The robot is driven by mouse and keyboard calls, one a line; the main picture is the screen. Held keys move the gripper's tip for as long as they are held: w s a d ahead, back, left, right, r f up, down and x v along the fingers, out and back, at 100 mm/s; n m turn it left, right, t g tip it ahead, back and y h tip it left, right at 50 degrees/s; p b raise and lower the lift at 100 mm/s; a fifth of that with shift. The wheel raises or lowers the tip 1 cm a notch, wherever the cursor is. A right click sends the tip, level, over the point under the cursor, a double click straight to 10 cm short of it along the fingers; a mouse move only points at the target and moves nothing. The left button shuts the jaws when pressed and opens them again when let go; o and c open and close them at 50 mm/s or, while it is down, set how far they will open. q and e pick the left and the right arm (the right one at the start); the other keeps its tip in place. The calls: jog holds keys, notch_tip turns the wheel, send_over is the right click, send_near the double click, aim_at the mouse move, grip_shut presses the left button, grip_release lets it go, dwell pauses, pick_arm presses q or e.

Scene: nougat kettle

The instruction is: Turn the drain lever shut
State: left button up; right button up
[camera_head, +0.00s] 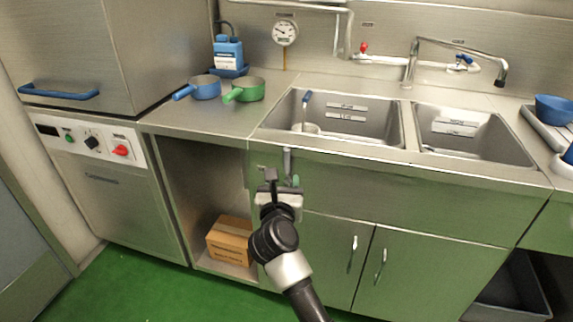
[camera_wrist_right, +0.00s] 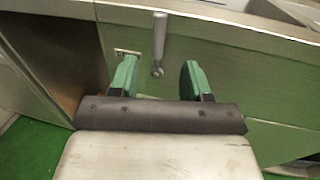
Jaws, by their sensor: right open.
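The drain lever (camera_head: 287,160) is a short grey handle on the front panel under the left sink basin. It also shows in the right wrist view (camera_wrist_right: 160,36), standing upright, with its round pivot (camera_wrist_right: 157,70) at the lower end. My right gripper (camera_head: 283,179) is in front of the panel, just below the lever. In the right wrist view the green fingers of the gripper (camera_wrist_right: 158,78) are apart, with the lever's lower end showing between them. Nothing is held, and I cannot tell whether a finger touches the lever. My left gripper is out of view.
The left basin (camera_head: 360,118) holds a blue-handled tool (camera_head: 306,98). Blue and green pans (camera_head: 246,90) stand on the counter. A cardboard box (camera_head: 231,241) sits in the open bay. Cabinet doors (camera_head: 335,260) are below right. A small metal bracket (camera_wrist_right: 127,52) is left of the lever.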

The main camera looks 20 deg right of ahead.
aim_at(286, 159)
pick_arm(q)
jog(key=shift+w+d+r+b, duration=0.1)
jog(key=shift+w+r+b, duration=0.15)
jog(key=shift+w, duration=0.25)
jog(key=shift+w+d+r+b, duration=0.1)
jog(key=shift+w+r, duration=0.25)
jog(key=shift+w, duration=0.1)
pick_arm(e)
jog(key=x, duration=0.9)
jog(key=shift+c, duration=0.4)
grip_shut()
